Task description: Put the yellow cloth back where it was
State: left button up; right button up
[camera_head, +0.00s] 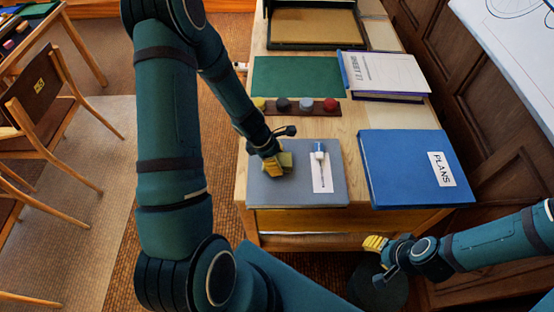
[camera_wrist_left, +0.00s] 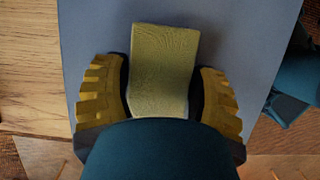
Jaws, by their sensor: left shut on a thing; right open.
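The yellow cloth (camera_wrist_left: 163,68) is a folded, dull yellow-green piece between the yellow fingers of my left gripper (camera_wrist_left: 160,100). In the head view the cloth (camera_head: 286,160) shows beside the fingers of my left gripper (camera_head: 272,169), over the left part of a grey-blue board (camera_head: 270,193). I cannot tell whether the cloth touches the board. My left gripper is shut on the cloth. My right gripper (camera_head: 376,250) is open and empty, in front of the table at the lower right.
A white card with a blue-capped tool (camera_head: 320,165) lies on the board. A blue PLANS binder (camera_head: 400,170) is to the right. Behind are a rack of coloured pieces (camera_head: 305,106), a green mat (camera_head: 285,78), a SHEET book (camera_head: 385,73) and a dark-rimmed tray (camera_head: 315,45).

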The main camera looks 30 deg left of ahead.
pick_arm(q)
jog(key=o, duration=1.2)
jog(key=shift+f, duration=0.1)
jog(key=shift+c, duration=0.2)
jog(key=p+v, duration=0.4)
jog(key=v, duration=0.7)
jog(key=shift+d, duration=0.1)
jog(key=s+d+f+m, duration=0.1)
jog(key=d+f+m, duration=0.1)
jog(key=d+m, duration=0.1)
jog(key=s+d+f+m+g, duration=0.1)
jog(key=d+m, duration=0.1)
jog(key=m, duration=0.2)
jog(key=s+d+f+m+y, duration=0.1)
jog(key=d+f+m, duration=0.1)
jog(key=d+m, duration=0.1)
jog(key=shift+s+d+f+m, duration=0.2)
jog(key=shift+d+f+m, duration=0.1)
jog(key=shift+d+f, duration=0.05)
jog(key=s+d+m, duration=0.1)
jog(key=d+m, duration=0.2)
jog(key=d+f+m, duration=0.1)
jog(key=d+m, duration=0.3)
jog(key=s+d+f+m, duration=0.1)
jog(key=d+m, duration=0.3)
jog(key=shift+s+d+f+t+h, duration=0.15)
jog(key=shift+s+t+h, duration=0.25)
jog(key=shift+d+m, duration=0.25)
jog(key=shift+m, duration=0.05)
